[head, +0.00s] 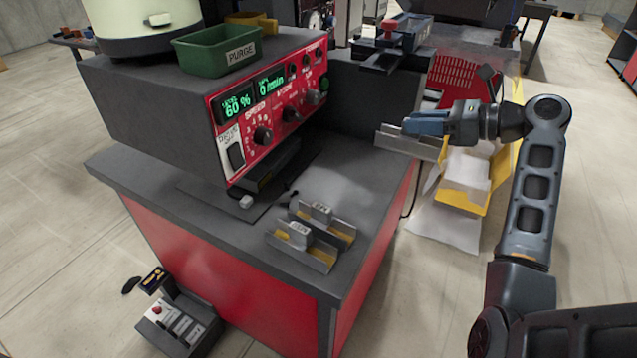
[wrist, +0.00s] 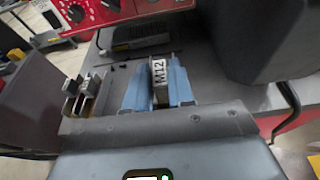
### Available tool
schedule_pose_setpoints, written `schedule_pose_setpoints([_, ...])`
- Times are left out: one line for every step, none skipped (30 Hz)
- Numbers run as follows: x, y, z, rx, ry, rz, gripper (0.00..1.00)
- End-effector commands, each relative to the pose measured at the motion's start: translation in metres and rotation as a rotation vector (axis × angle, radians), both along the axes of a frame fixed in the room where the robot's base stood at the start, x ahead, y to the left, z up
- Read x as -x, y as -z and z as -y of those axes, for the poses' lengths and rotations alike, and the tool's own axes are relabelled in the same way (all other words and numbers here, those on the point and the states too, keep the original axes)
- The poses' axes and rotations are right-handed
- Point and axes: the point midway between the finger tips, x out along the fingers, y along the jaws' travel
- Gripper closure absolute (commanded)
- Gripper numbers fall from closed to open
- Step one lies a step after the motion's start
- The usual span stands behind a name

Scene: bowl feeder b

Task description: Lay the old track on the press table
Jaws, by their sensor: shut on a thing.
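Two other tracks lie side by side on the bench top: a rear one (head: 342,231) and a front one (head: 318,259), each with a pale label block too small to read. I cannot tell which surface is the press table.
A feeder with a red control panel (head: 270,95) and a green PURGE tray (head: 217,47) stands on the bench (head: 150,185). A yellow box with papers (head: 468,178) is below my gripper. A box with a red button (head: 180,325) is on the floor.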

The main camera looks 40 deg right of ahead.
Motion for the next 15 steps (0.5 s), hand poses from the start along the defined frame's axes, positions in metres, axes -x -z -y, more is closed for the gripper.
schedule_pose_setpoints([-0.003,0.003,-0.004,-0.001,-0.002,0.000,1.00])
schedule_pose_setpoints([-0.005,0.006,-0.008,-0.001,-0.003,0.000,1.00])
schedule_pose_setpoints([-0.009,0.010,-0.013,-0.002,-0.004,-0.002,1.00])
schedule_pose_setpoints([-0.012,0.014,-0.018,-0.002,-0.004,-0.002,1.00])
schedule_pose_setpoints([-0.015,0.017,-0.023,-0.002,-0.005,-0.002,1.00])
schedule_pose_setpoints([-0.020,0.022,-0.030,-0.002,-0.005,-0.002,1.00])
schedule_pose_setpoints([-0.024,0.026,-0.035,-0.002,-0.005,-0.003,1.00])
schedule_pose_setpoints([-0.027,0.030,-0.040,-0.002,-0.005,-0.003,1.00])
schedule_pose_setpoints([-0.033,0.035,-0.047,-0.002,-0.004,-0.002,1.00])
schedule_pose_setpoints([-0.036,0.039,-0.052,-0.002,-0.005,-0.003,1.00])
schedule_pose_setpoints([-0.040,0.042,-0.057,-0.002,-0.004,-0.002,1.00])
schedule_pose_setpoints([-0.045,0.047,-0.064,-0.002,-0.005,-0.002,1.00])
schedule_pose_setpoints([-0.048,0.050,-0.068,-0.002,-0.005,-0.002,1.00])
schedule_pose_setpoints([-0.051,0.054,-0.073,-0.002,-0.004,-0.002,1.00])
schedule_pose_setpoints([-0.055,0.058,-0.078,-0.001,-0.005,-0.002,1.00])
